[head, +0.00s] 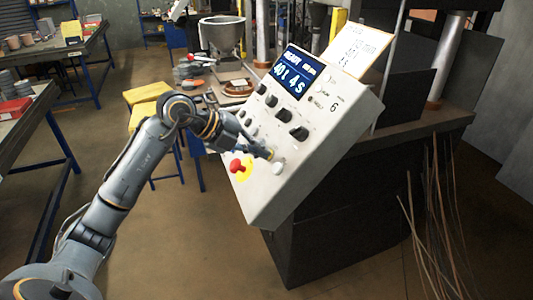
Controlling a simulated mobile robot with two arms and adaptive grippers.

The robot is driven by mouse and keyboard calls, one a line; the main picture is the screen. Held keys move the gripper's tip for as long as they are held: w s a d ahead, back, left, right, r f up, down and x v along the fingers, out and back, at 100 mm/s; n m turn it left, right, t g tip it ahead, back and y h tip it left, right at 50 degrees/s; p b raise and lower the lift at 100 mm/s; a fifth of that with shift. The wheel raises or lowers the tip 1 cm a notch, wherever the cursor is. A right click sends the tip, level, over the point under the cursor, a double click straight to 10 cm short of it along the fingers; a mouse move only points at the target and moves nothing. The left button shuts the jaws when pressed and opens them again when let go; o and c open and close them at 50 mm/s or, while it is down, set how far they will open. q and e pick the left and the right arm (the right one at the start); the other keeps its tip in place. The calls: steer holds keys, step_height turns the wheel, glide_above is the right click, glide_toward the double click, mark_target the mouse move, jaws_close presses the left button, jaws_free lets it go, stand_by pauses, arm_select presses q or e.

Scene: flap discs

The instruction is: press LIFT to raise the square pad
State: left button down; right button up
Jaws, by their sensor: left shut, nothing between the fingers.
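The white control box (300,175) stands tilted at the centre, with a blue display, several black knobs and small buttons on its face. My left gripper (266,153) is shut and empty, its tip at the lower part of the panel. The tip lies close to a pale round button (278,168); I cannot tell whether it touches the panel. The lettering beside the buttons is too small to read, so I cannot tell which is LIFT. The gripper hides part of the button row. I cannot make out the square pad. My right gripper is not in view.
A red mushroom button (236,165) on a yellow plate sits just left of the gripper tip. A dark machine body (340,235) with metal columns stands behind the box. Loose wires (435,220) hang at the right.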

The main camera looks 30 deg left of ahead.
arm_select(q)
steer(key=shift+v, duration=1.25)
steer(key=v, duration=0.5)
steer(key=shift+s+a, duration=0.1)
steer(key=shift+s, duration=0.05)
